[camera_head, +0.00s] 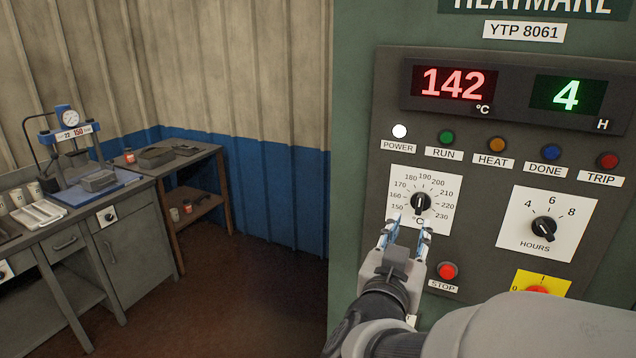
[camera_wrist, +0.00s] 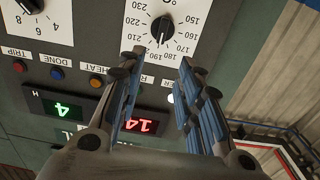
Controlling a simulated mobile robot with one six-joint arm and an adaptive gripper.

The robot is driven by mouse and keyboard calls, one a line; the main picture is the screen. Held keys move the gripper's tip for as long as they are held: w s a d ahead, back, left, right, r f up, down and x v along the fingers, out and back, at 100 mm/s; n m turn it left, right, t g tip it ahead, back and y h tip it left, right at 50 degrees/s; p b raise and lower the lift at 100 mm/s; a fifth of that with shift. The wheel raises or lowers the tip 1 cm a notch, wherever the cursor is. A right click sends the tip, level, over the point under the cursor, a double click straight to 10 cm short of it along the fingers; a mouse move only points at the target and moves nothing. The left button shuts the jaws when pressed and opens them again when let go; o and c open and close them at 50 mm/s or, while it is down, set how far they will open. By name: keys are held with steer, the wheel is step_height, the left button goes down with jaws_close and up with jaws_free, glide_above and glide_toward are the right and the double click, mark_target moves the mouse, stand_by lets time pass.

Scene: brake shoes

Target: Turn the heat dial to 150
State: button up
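The heat dial (camera_head: 420,203) is a black knob on a white plate marked 150 to 230 °C, on the green machine's dark panel. Its pointer is roughly upright, near 180 to 190. The red readout (camera_head: 453,83) shows 142 °C. My gripper (camera_head: 409,227) is open and empty, its two blue-padded fingers just below the knob, over the plate's lower part in the picture. In the wrist view the heat dial (camera_wrist: 163,28) lies beyond the fingertips (camera_wrist: 160,57), roughly in line with the gap. I see no contact with the knob.
An hours dial (camera_head: 544,228) sits to the right. A red stop button (camera_head: 447,271) is close beside my gripper, and a yellow-backed red switch (camera_head: 538,288) is lower right. A row of lamps (camera_head: 497,144) runs above; the white power lamp (camera_head: 400,131) looks lit. Workbenches (camera_head: 110,225) stand left.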

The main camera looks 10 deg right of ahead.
mark_target(420, 200)
steer(key=x, duration=1.2)
steer(key=shift+w+d+f, duration=0.1)
steer(key=shift+w+d, duration=0.15)
steer(key=shift+w, duration=0.05)
steer(key=shift+c, duration=0.4)
jaws_close()
